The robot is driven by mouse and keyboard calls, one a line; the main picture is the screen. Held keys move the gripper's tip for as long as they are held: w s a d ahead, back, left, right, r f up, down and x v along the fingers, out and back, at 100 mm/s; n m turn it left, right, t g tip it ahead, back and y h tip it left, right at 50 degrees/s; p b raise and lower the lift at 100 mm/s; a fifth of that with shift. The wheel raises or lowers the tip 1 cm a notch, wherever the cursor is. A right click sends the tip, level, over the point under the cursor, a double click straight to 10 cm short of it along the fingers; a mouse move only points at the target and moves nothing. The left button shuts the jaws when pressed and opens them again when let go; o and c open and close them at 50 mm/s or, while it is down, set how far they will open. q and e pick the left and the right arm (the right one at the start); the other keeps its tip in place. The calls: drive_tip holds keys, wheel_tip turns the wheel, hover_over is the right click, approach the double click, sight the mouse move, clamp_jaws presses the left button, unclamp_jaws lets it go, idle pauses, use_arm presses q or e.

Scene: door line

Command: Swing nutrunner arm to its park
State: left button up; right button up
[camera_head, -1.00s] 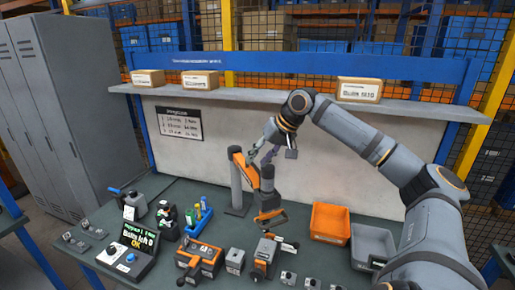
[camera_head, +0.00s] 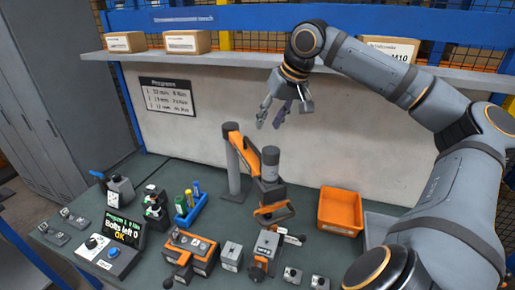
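The nutrunner arm (camera_head: 247,153) is an orange jointed link on a grey post (camera_head: 233,165) standing on the bench. A grey cylindrical tool body (camera_head: 269,164) hangs at its end, with an orange handle (camera_head: 272,210) low over the bench. The arm reaches from the post toward the front right. My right gripper (camera_head: 283,114) is above and behind the tool, in front of the pale back panel. Its fingers are spread and hold nothing, apart from the nutrunner arm. I see no marked park spot. My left gripper is out of view.
A display (camera_head: 122,229) reads "Bolts left 0 OK". An orange bin (camera_head: 340,211) stands right of the tool; a grey bin is partly hidden by my arm. Orange and grey fixtures (camera_head: 190,253) line the bench front. A shelf (camera_head: 235,55) with cartons runs above.

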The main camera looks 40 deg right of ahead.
sight(255, 147)
drive_tip(key=p+x, duration=0.1)
drive_tip(key=x, duration=0.9)
drive_tip(key=shift+w+f, duration=0.15)
drive_tip(key=shift+c, duration=0.5)
clamp_jaws()
